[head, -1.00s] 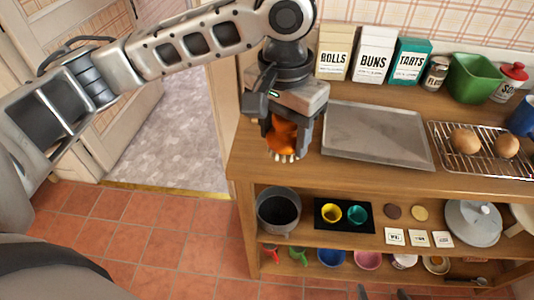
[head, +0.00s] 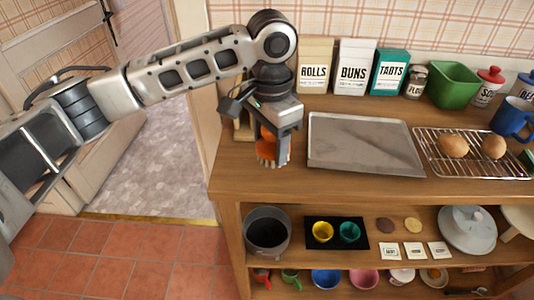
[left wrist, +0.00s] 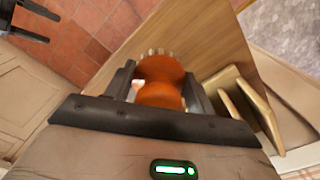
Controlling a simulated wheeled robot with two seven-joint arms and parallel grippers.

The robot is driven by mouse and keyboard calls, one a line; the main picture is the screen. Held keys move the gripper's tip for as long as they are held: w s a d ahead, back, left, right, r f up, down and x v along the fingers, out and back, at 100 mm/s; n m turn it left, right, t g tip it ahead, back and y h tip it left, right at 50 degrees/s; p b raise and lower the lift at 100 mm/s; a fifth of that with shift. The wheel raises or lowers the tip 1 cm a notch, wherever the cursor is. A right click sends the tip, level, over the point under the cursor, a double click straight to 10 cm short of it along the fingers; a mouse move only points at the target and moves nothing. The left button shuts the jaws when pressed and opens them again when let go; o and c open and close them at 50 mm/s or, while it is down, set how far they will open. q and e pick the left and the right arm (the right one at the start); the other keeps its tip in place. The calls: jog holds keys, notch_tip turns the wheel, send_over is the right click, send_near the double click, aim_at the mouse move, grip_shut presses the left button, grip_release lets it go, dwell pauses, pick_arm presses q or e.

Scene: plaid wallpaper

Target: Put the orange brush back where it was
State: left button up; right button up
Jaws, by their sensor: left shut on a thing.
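My left gripper (head: 272,150) is shut on the orange brush (head: 268,146) at the left end of the wooden counter. The brush is upright, bristles down, at or just above the counter top; I cannot tell if it touches. In the left wrist view the rounded orange brush (left wrist: 160,88) sits between the fingers of the left gripper (left wrist: 160,85), its pale bristles at the far end. A wooden holder with upright slats (left wrist: 245,100) stands beside it, partly hidden behind the gripper in the head view (head: 243,128). My right gripper (left wrist: 30,20) shows at the left wrist view's corner, fingers apart.
A metal tray (head: 365,143) lies right of the brush, then a wire rack (head: 470,165) with two round buns. Boxes (head: 314,66) and a green tub (head: 455,84) stand along the wall. Shelves below hold a dark pot (head: 267,230) and cups.

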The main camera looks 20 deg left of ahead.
aim_at(267, 155)
pick_arm(q)
jog(key=shift+w+a+f, duration=0.35)
jog(key=shift+f, duration=0.2)
jog(key=shift+w+a+f, duration=0.1)
jog(key=shift+w+f, duration=0.05)
jog(key=shift+f, duration=1.6)
jog(key=shift+f, duration=0.15)
jog(key=o, duration=1)
jog(key=shift+o, duration=0.2)
notch_tip(267, 155, up, 12)
jog(key=shift+r, duration=0.2)
